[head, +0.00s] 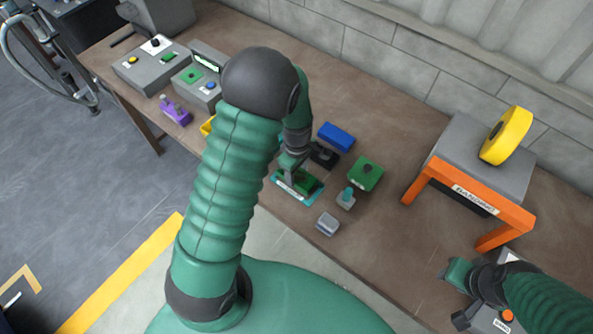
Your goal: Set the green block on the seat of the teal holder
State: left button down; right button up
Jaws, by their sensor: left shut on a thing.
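The teal holder (312,197) lies on the bench near the middle of the head view, with a white label on its front edge. My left gripper (291,172) reaches down over it and is shut on the green block (303,182). The block is low over the holder's seat and looks level. My gripper and wrist cover part of it, so I cannot tell whether it touches the seat. My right gripper (452,272) is at the lower right, apart from these things; its fingers are too unclear to read.
Close by are a blue block (337,137), a green knobbed block (366,174), a small grey piece with a teal top (346,198) and a grey block (327,224). An orange-legged stand (468,198) bears a yellow wheel (507,136). Control boxes (152,68) stand far left.

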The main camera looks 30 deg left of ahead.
pick_arm(q)
jog(key=shift+d+r, duration=0.1)
jog(key=shift+d, duration=0.35)
jog(key=shift+a, duration=0.25)
jog(key=shift+a+p, duration=0.15)
jog(key=shift+p, duration=0.25)
jog(key=shift+f, duration=0.2)
jog(key=shift+f+b, duration=0.75)
jog(key=shift+f, duration=0.2)
jog(key=c, duration=0.6)
grip_release()
jog(key=shift+o, duration=0.2)
